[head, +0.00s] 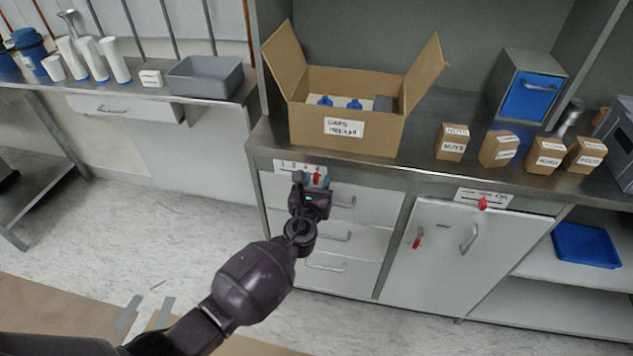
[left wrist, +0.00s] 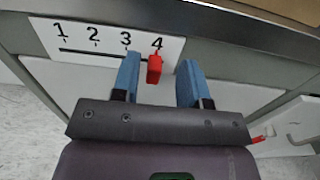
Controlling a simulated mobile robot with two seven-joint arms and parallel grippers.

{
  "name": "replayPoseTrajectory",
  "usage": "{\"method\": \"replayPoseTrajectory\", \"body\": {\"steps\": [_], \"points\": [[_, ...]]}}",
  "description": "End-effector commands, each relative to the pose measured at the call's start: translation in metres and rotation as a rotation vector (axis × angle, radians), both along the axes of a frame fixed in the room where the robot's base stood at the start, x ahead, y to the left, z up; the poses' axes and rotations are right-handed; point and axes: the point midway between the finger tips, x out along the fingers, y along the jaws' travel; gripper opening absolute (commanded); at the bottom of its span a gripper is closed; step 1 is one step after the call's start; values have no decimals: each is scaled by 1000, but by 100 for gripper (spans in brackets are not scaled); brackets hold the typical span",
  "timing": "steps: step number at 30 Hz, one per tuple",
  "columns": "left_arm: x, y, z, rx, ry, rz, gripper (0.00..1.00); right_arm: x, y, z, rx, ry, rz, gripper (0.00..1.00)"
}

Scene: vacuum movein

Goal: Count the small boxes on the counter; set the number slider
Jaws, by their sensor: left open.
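Several small brown boxes (head: 499,149) stand in a row on the right part of the counter (head: 430,165); labels on some read "NUTS". The number slider's white plate (left wrist: 95,45) is on the counter front, numbered 1 to 4. Its red knob (left wrist: 154,68) is at the right end, under the 4; it also shows in the head view (head: 316,179). My left gripper (head: 314,183) is open around the knob, one blue finger on each side, with visible gaps; it also shows in the left wrist view (left wrist: 159,80). My right gripper is out of view.
A large open carton (head: 345,125) with blue items inside stands on the counter, left of the small boxes. A grey cabinet with a blue drawer (head: 533,98) stands behind them. A second plate with a red knob (head: 483,203) is to the right. Drawers (head: 335,236) lie below.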

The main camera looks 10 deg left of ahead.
Motion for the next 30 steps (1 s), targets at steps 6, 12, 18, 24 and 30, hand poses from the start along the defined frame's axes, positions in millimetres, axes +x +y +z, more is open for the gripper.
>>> {"method": "replayPoseTrajectory", "body": {"steps": [6, 12, 18, 24, 30], "points": [[-19, 1, 2, 1, -1, 0, 40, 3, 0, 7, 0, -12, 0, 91], [-53, 2, 2, 0, -1, 1, 40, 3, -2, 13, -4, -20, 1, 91], [-85, 3, 1, 0, 0, -1, 40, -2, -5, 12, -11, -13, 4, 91], [-104, 3, 0, 0, 0, -1, 40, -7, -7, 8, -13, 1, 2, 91], [-108, 3, 0, 0, 0, -1, 40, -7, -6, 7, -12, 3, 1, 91]]}}
